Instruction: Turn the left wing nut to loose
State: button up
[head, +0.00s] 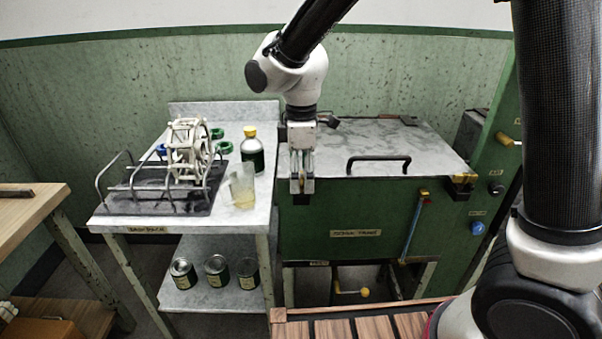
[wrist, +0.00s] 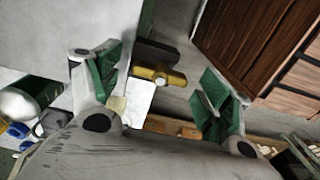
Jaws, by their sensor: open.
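The left wing nut (wrist: 147,72) is brass and shows in the wrist view, on a dark block between my two green-padded fingers. Its bar lies roughly crosswise in the gap, with clear space to each finger. My gripper (wrist: 162,80) is open and does not touch it. In the head view my gripper (head: 301,188) points down at the front left corner of the green basin (head: 315,218) and mostly hides that corner. Another brass wing nut (head: 463,178) sits on the basin's front right corner.
A black handle (head: 379,160) stands on the grey lid (head: 372,140). Left is a marble-topped table (head: 135,219) with a rack, a reel, a yellow-capped bottle (head: 252,150) and a beaker (head: 242,186) near my gripper. A slatted wooden top (head: 365,325) lies in front.

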aim_at(301, 175)
notch_tip(301, 175, up, 12)
dwell(0.4)
jog(key=shift+f, duration=0.1)
jog(key=s+d+m+t, duration=0.1)
jog(key=s+d+m, duration=0.4)
jog(key=d, duration=0.6)
jog(key=s+d+r+m+t, duration=0.1)
jog(key=s+d+m+t, duration=0.1)
jog(key=s+d+m, duration=0.4)
jog(key=s+d+r+m+t, duration=0.1)
jog(key=s+d+m, duration=0.5)
jog(key=d, duration=0.9)
jog(key=shift+d+m, duration=0.4)
